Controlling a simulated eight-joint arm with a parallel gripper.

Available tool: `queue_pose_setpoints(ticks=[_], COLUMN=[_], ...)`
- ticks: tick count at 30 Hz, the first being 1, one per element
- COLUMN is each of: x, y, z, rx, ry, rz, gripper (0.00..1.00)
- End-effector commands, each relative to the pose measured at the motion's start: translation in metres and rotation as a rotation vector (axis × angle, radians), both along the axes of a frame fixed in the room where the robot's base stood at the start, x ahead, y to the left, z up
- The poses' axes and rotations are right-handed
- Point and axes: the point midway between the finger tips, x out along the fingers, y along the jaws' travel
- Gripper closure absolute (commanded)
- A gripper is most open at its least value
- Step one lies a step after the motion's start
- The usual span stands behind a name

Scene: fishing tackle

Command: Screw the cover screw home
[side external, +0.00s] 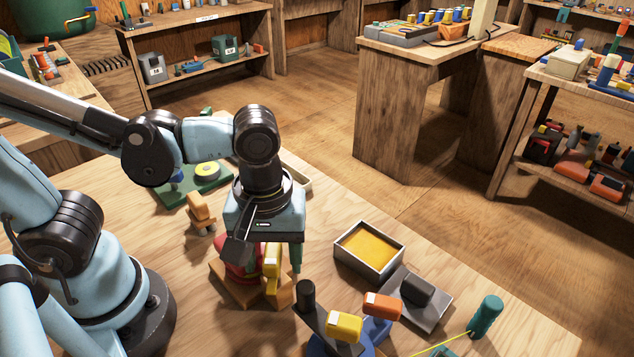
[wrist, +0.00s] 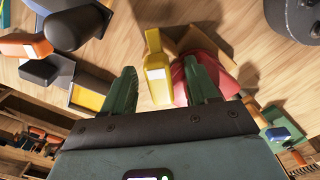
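A red rounded body (side external: 238,264) with a yellow-handled part (side external: 272,260) stands on a wooden base (side external: 226,290) below my gripper (side external: 278,266). In the wrist view my gripper (wrist: 160,68) has its two green fingers spread. The yellow part (wrist: 153,50) lies between them, with narrow gaps on both sides. The red body (wrist: 212,68) is behind the right finger. I cannot make out a cover screw; it may be hidden by the gripper or the yellow part.
An open tray with yellow filling (side external: 388,268) and a grey block with a dark top (side external: 428,310) are to the right. Orange (side external: 382,305) and yellow (side external: 343,326) handles and a black cylinder (side external: 305,298) stand in front. A green board (side external: 188,192) lies behind.

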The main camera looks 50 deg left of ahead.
Motion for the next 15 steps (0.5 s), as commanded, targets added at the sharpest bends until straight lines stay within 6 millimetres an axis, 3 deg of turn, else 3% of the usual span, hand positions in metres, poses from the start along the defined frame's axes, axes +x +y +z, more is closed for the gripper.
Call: queue_pose_setpoints(ticks=[10,15], x=[0.0,0.0], y=[0.0,0.0], z=[0.001,0.013], rx=[0.0,0.0], ry=[0.0,0.0], rz=[0.002,0.002], gripper=[0.32,0.32])
